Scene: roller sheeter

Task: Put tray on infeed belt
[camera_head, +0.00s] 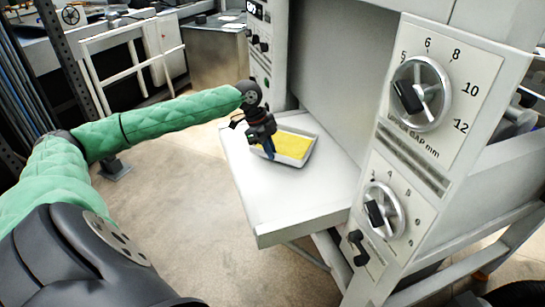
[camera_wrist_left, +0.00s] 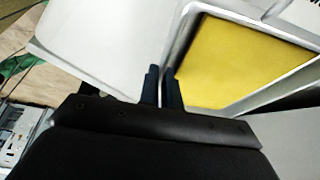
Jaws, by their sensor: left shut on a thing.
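The tray (camera_head: 313,152) is white-rimmed with a flat yellow sheet (camera_head: 290,145) in it. It is over the far part of the white infeed belt (camera_head: 285,205); I cannot tell whether it rests fully on it. My left gripper (camera_head: 269,153) is shut on the tray's near left wall. In the left wrist view the two dark fingers (camera_wrist_left: 162,88) pinch the tray's rim (camera_wrist_left: 184,45), with the yellow sheet (camera_wrist_left: 245,62) to the right and the pale belt surface (camera_wrist_left: 105,45) to the left. My right gripper is not in view.
The machine housing rises behind and right of the belt, with a large dial (camera_head: 421,94) and a smaller dial (camera_head: 384,211). A white rail frame (camera_head: 135,65) and a metal cabinet (camera_head: 215,55) stand at the back. The near part of the belt is clear.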

